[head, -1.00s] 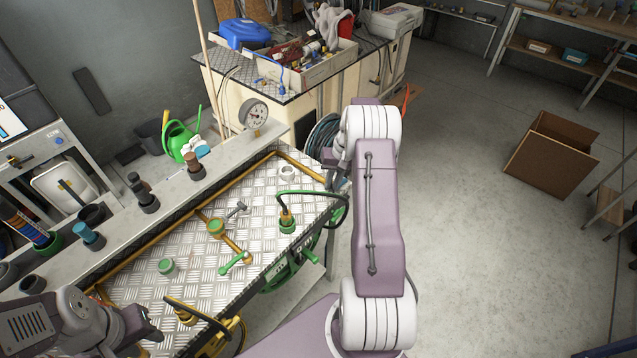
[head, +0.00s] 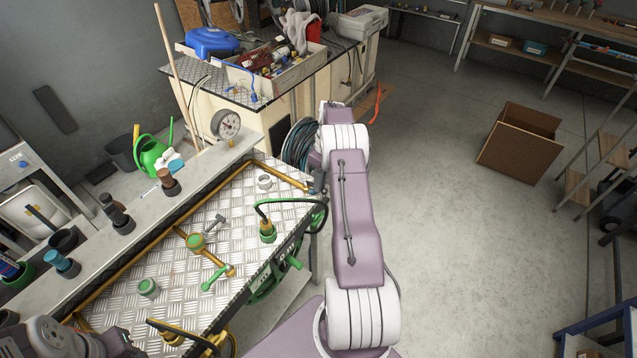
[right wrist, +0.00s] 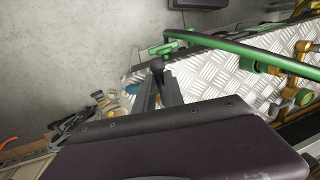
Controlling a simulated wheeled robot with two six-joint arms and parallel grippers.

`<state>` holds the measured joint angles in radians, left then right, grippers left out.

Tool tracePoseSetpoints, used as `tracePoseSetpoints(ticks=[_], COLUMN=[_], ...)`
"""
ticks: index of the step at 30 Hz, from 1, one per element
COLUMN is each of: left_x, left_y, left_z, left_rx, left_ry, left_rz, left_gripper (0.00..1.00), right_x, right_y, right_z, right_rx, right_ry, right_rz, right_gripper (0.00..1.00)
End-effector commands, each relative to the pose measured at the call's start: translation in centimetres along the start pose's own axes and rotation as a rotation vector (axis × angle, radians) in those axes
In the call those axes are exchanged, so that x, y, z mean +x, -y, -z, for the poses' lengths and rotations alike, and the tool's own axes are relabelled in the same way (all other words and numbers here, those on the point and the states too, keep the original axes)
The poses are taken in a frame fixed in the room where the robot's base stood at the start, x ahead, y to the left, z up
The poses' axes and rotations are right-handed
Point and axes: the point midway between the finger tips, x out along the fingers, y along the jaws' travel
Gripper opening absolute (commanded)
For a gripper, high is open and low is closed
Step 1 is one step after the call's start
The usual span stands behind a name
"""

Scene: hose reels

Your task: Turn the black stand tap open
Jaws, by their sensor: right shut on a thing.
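My right gripper (head: 317,184) is at the far right corner of the metal bench, largely behind my forearm in the head view. In the right wrist view its fingers (right wrist: 158,92) are closed around a dark handle, which I take to be the black stand tap (right wrist: 157,66); its rounded black end sticks out past the fingertips. In the head view the tap cannot be made out clearly. My left gripper (head: 105,343) is at the lower left edge of the head view, and its fingers cannot be made out.
The tread-plate bench (head: 185,262) carries orange pipes, a grey lever (head: 215,222) and a green lever (head: 214,279). A green hose (head: 285,201) arches over its right edge, close to my right gripper. A hose coil (head: 297,145) hangs behind. The floor at right is clear up to a brown box (head: 520,140).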

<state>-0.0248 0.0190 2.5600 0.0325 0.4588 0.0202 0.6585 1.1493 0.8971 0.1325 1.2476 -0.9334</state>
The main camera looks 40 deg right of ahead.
Motion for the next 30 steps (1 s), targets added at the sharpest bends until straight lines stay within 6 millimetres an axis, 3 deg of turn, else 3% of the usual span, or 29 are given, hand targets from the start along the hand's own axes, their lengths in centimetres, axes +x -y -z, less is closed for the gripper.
tracePoseSetpoints(ticks=[20, 21, 23, 30], left_x=[-0.02, -0.02, -0.02, -0.05], left_y=[0.0, 0.0, 0.0, 0.0], left_z=[0.01, 0.0, 0.0, 0.0], left_rx=[0.0, 0.0, 0.0, 0.0], left_ry=[0.0, 0.0, 0.0, 0.0], left_rz=[0.0, 0.0, 0.0, 0.0], left_gripper=[0.36, 0.36, 0.36, 0.36], right_x=[0.37, 0.36, 0.32, 0.13], right_y=[-0.02, -0.03, -0.05, -0.1], right_z=[-0.5, -0.49, -0.45, -0.22], right_rx=[-0.052, -0.052, -0.052, -0.051], right_ry=[0.027, 0.026, 0.024, 0.018], right_rz=[0.01, 0.01, 0.009, 0.004], right_gripper=[0.0, 0.22, 0.35, 0.35])
